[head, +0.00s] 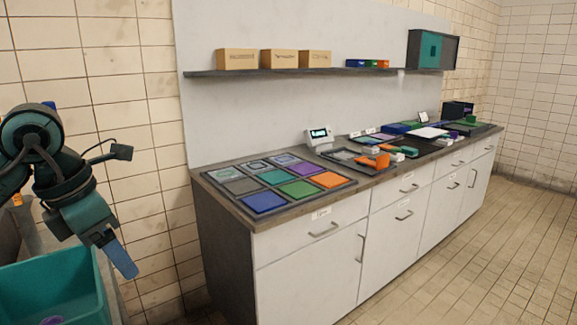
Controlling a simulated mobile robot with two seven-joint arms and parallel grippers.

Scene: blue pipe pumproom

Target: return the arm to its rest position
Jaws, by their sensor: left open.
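My left gripper (118,258) hangs at the left of the head view, pointing down and to the right. Its blue finger shows beside the right edge of a teal bin (65,285), and nothing shows held in it. The left arm comes in from the left edge, bent at a round dark teal joint. A small camera-like part sticks out from the arm to the right. My right gripper is not in the view.
A long counter (318,240) with white drawers and doors stands to the right. A tray of coloured squares (270,183) lies on its near end, with more trays and a small display (319,138) behind. A shelf (300,71) holds cardboard boxes. The tiled floor at the right is clear.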

